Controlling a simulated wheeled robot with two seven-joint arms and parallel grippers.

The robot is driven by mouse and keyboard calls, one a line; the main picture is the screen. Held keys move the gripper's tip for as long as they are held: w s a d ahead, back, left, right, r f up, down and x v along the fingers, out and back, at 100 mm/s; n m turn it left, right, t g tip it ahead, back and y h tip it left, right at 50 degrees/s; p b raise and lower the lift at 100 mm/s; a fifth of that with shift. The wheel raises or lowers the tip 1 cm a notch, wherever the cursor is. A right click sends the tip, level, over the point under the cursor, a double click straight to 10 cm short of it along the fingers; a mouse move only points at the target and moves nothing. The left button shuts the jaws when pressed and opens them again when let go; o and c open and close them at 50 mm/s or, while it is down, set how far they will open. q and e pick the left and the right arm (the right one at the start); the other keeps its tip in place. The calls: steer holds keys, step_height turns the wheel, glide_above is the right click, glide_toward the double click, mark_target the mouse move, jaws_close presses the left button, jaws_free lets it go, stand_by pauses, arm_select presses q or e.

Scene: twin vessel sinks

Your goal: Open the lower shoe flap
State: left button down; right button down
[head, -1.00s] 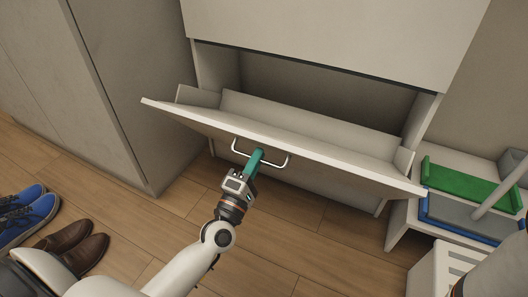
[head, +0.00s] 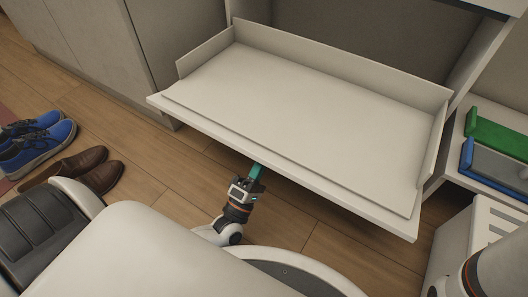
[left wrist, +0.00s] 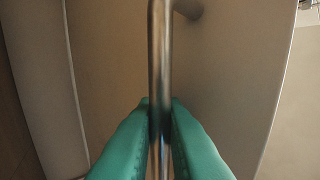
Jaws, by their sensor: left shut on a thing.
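The lower shoe flap (head: 300,110) is tipped far out of the cabinet and lies nearly flat in the head view, its shallow inside with raised edges empty. My left gripper (head: 257,171) is below the flap's front edge, and its teal fingertips are partly hidden by the flap. In the left wrist view, the teal fingers (left wrist: 160,115) are closed around the metal bar handle (left wrist: 159,60), with the flap's front face (left wrist: 225,75) behind it. The handle is hidden in the head view. My right gripper is not in view.
Blue sneakers (head: 38,140) and brown shoes (head: 75,170) stand on the wooden floor at the left. A grey cabinet (head: 90,45) is behind them. At the right, a low bench holds a green tray (head: 497,135) and a blue-edged grey tray (head: 495,170), near a white slatted box (head: 480,240).

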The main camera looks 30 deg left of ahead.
arm_select(q)
steer(key=shift+w+a+f, duration=0.1)
steer(key=shift+w+f, duration=0.05)
steer(key=c, duration=1.6)
jaws_free()
steer(key=shift+s, duration=0.2)
steer(key=shift+s+p, duration=0.2)
steer(key=shift+p, duration=0.1)
steer(key=p+v, duration=0.2)
steer(key=v, duration=0.5)
steer(key=shift+f, duration=0.3)
